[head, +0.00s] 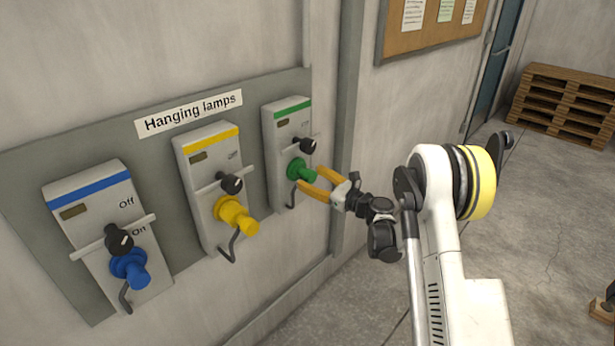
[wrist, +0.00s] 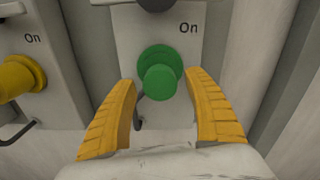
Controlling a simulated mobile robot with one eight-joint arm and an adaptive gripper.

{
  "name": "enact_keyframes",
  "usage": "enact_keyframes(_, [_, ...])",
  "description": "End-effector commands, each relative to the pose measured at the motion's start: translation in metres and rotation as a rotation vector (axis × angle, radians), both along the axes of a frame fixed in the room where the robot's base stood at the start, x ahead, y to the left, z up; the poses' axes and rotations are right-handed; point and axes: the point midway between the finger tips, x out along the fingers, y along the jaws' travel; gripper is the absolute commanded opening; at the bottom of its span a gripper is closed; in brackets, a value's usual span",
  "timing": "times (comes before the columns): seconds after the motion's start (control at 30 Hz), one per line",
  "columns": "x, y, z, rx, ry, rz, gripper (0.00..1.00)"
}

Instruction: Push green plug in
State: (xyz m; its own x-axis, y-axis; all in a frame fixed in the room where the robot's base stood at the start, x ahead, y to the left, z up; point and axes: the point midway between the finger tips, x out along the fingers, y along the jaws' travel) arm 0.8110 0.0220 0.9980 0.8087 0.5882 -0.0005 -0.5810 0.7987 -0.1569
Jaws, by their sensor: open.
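The green plug (head: 302,170) sits at the socket of the rightmost wall box, the one with a green stripe (head: 292,108). In the wrist view the green plug (wrist: 160,80) faces me, just beyond and between the fingertips. My gripper (head: 315,182) is open, with its two yellow fingers pointing at the plug from the right. In the wrist view the fingers of my gripper (wrist: 164,82) stand on either side of the plug, with a visible gap. How deep the plug sits in its socket I cannot tell.
A yellow plug (head: 236,214) and a blue plug (head: 130,267) sit on the boxes to the left. Black knobs (head: 307,146) are above the plugs. A grey wall post (head: 350,120) stands right of the panel. Open floor (head: 545,200) lies to the right, with wooden pallets (head: 565,103) behind.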

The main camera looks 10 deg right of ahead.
Motion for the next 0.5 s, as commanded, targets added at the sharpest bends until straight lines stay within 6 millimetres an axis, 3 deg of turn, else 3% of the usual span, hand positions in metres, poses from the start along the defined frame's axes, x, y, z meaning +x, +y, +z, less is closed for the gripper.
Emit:
enact_keyframes(0.3, [-0.057,-0.043,0.0,0.0,0.0,-0.003,0.61])
enact_keyframes(0.5, [-0.078,-0.057,0.0,0.0,0.0,-0.002,0.61])
